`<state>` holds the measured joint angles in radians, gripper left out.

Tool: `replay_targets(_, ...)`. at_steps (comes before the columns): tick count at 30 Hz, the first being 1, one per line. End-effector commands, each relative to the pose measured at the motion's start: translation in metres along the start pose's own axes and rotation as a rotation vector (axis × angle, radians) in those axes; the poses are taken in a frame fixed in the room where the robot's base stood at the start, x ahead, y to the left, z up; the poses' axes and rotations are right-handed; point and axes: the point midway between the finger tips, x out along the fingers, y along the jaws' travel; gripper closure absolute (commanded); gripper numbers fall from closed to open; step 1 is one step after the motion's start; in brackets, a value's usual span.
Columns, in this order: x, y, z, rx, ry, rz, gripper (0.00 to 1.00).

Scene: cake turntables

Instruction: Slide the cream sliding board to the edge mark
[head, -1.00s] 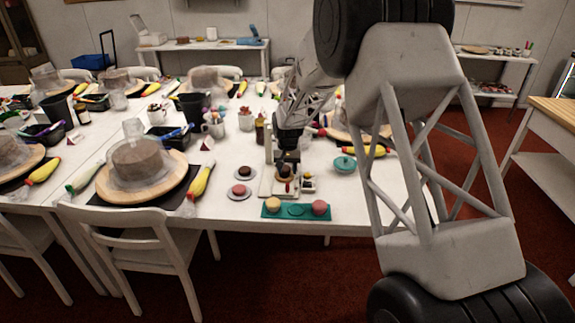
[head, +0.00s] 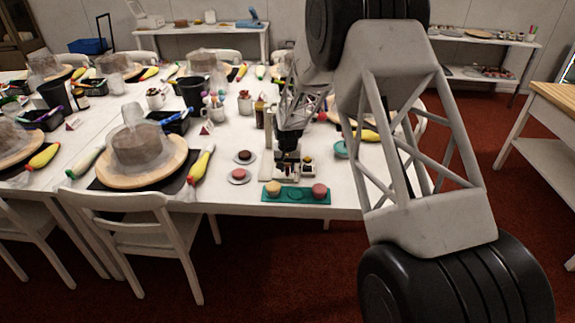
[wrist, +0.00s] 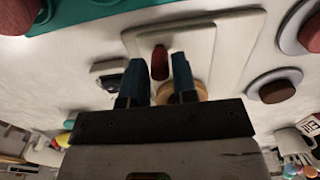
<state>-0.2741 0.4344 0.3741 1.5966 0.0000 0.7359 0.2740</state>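A cream board (head: 268,182) lies flat near the table's front edge, behind a teal tray. In the wrist view the cream board (wrist: 222,48) has raised, stepped edges, and a dark red upright piece (wrist: 159,62) shows over it. My gripper (head: 288,163) is low over the board in the head view. In the wrist view my gripper's (wrist: 156,78) two blue-grey fingers stand apart on either side of the red piece, with a narrow gap on each side. A tan round piece (wrist: 200,92) is partly hidden behind the right finger. I cannot make out the edge mark.
The teal tray (head: 297,196) holds a yellow and a pink round piece. Two small discs with round pieces (head: 239,176) lie left of the board. A teal lidded pot (head: 341,150) is to the right. A large covered cake on a wooden turntable (head: 113,176) stands further left.

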Motion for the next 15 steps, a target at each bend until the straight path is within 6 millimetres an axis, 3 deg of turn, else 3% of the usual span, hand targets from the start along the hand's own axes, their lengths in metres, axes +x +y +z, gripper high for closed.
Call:
replay_targets(1, 0.0005, 0.0001, 0.0003, 0.000, -0.001, 0.000, 0.81)
replay_targets(4, 0.0006, 0.0001, 0.0004, 0.000, -0.001, 0.000, 0.96)
replay_targets(15, 0.0010, 0.0001, -0.0005, 0.000, -0.001, 0.000, 0.96)
